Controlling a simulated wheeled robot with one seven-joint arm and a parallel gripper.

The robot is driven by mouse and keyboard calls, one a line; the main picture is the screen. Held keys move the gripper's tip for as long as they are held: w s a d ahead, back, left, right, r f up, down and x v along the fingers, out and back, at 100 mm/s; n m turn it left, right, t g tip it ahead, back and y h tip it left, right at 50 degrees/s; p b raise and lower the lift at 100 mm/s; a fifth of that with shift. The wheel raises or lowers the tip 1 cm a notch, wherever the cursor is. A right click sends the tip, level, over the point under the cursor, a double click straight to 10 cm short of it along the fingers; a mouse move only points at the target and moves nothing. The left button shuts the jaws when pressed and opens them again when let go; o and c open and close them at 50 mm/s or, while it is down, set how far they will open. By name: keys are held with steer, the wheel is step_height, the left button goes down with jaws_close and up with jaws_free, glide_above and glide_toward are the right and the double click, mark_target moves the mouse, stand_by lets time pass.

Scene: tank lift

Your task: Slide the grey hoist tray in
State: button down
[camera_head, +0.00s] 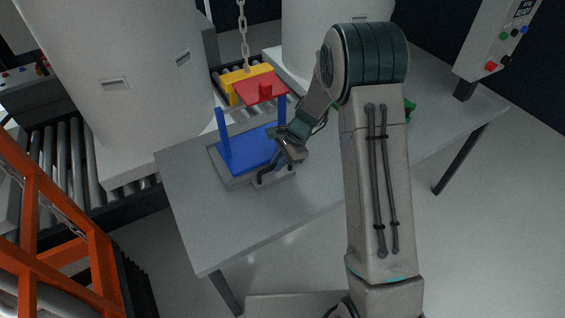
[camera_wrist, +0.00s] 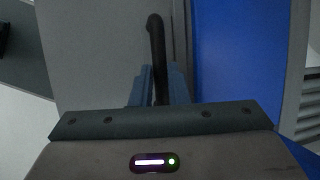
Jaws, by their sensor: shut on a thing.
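The grey hoist tray (camera_head: 222,170) lies on the grey table, with its grey edge showing around and beneath a blue plate (camera_head: 245,151). Blue posts rise from this plate, and a red plate (camera_head: 262,88) sits above. My gripper (camera_head: 273,172) is at the near right side of the tray, shut on its black handle (camera_head: 261,179). In the wrist view the black handle (camera_wrist: 156,40) runs down between my blue fingers (camera_wrist: 160,82). The blue plate (camera_wrist: 238,55) is to the right there. The fingertips are partly hidden by the handle and gripper body.
The table (camera_head: 215,240) is clear in front of the tray. A chain (camera_head: 243,35) hangs above a yellow block (camera_head: 246,78) behind it. Large white tanks (camera_head: 125,75) stand behind, by roller conveyors. An orange frame (camera_head: 30,235) is at left; a control box (camera_head: 495,45) is at right.

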steer(key=shift+w+a+r, duration=0.1)
steer(key=shift+w+r, duration=0.05)
steer(key=shift+w, duration=0.15)
steer(key=c, duration=1.7)
jaws_free()
steer(key=o, duration=0.3)
steer(key=shift+a, duration=0.1)
steer(key=v, duration=1.3)
steer(key=shift+d+r+b, duration=0.25)
steer(key=shift+r+b, duration=0.05)
steer(key=shift+b, duration=0.1)
